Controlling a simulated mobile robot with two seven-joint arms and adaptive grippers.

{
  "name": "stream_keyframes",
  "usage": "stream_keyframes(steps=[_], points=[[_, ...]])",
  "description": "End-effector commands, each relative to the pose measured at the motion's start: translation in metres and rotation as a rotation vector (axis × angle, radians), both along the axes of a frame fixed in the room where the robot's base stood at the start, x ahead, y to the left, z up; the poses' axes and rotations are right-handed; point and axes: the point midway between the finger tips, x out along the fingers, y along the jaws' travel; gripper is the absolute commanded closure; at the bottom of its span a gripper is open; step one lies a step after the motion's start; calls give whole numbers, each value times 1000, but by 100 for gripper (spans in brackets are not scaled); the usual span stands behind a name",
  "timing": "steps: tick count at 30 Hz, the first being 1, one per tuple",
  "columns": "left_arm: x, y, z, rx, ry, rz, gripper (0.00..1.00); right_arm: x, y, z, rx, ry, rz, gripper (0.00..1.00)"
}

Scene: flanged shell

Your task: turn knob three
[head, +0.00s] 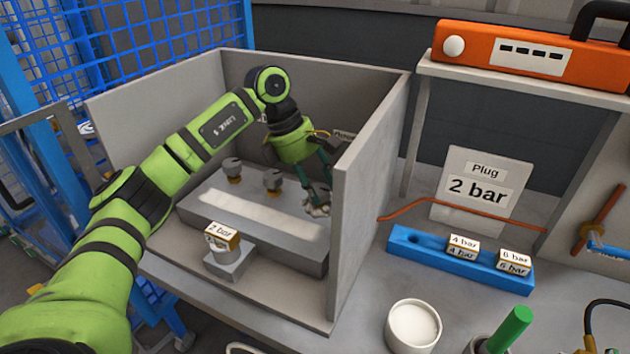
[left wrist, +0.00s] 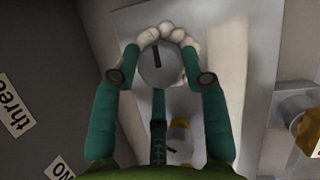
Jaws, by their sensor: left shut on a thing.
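My left gripper (head: 319,203) reaches down into the grey box, at the right end of the grey block (head: 300,245). In the head view this knob is mostly hidden by the gripper. Two other knobs stand on the block, a left one (head: 232,167) and a middle one (head: 272,179). My right gripper is not in view.
The box's right wall (head: 372,185) stands close beside the gripper. A "2 bar" plug (head: 222,236) sits on a small block in front. Outside right are a blue rack (head: 420,250) with plugs, a "Plug 2 bar" sign (head: 478,192) and a white cup (head: 413,325).

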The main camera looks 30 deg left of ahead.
Motion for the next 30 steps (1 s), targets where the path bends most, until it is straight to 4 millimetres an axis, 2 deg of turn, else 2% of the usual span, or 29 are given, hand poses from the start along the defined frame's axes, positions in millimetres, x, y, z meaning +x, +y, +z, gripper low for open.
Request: stream_keyframes(steps=[1,10,11,12,23,26,30], points=[[-4,-2,-6,2,20,-14,88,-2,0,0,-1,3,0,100],[-4,-3,-7,2,20,-15,88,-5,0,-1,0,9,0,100],[-4,-3,-7,2,20,-15,51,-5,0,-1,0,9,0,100],[-4,-3,-6,1,20,-15,35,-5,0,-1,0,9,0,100],[-2,0,-1,1,7,-7,35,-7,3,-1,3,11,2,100],[-2,3,7,1,5,-5,35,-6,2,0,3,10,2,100],[-4,12,31,2,2,-5,35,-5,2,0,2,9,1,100]])
